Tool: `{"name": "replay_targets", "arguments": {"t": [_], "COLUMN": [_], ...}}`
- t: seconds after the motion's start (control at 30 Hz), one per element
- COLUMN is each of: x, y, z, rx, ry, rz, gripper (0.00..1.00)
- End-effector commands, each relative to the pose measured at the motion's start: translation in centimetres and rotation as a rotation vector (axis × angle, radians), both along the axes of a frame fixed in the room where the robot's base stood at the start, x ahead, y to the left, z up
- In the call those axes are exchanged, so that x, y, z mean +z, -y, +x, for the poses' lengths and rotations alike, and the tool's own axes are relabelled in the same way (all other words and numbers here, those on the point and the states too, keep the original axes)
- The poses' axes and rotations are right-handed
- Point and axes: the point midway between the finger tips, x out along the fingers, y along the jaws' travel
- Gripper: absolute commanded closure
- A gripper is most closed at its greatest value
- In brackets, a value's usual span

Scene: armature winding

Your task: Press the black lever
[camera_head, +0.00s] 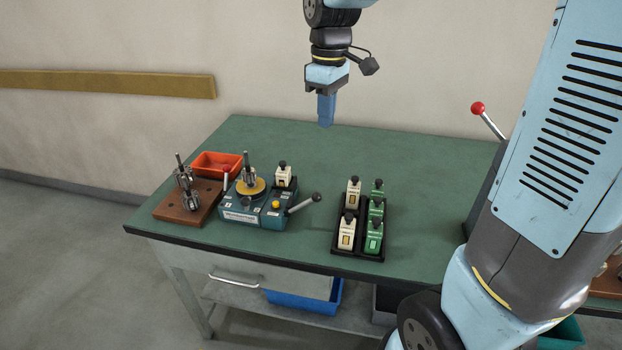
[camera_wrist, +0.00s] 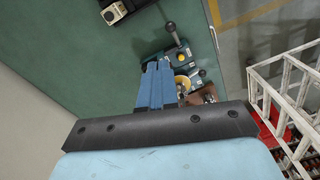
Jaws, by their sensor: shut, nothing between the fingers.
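A black lever (camera_head: 304,203) with a round black knob sticks out to the right of the teal winding machine (camera_head: 240,215). In the wrist view the lever (camera_wrist: 171,32) stands out from the machine (camera_wrist: 186,62), beyond my fingertips. My gripper (camera_head: 326,122) is shut and empty, with blue fingers pointing down. It is held above the table's back part, apart from the lever. It also shows in the wrist view (camera_wrist: 158,66).
A black tray (camera_head: 357,256) with cream and green blocks stands right of the machine. A brown wooden board (camera_head: 188,213) with armatures and an orange bin (camera_head: 217,163) lie at the left. Another red-knobbed lever (camera_head: 478,109) rises at the right. The green table (camera_head: 290,140) is clear behind.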

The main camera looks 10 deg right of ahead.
Motion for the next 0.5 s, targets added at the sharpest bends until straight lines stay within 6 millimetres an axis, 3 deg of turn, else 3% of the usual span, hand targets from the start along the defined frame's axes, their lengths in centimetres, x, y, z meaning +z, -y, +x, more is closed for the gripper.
{"name": "replay_targets", "arguments": {"t": [0.23,0.5], "x": [-3.4,-4.9], "y": [-3.9,-5.5], "z": [3.4,4.4], "rx": [0.210,0.293], "ry": [-0.114,-0.158], "rz": [-0.005,-0.003], "gripper": [1.00,1.00]}}
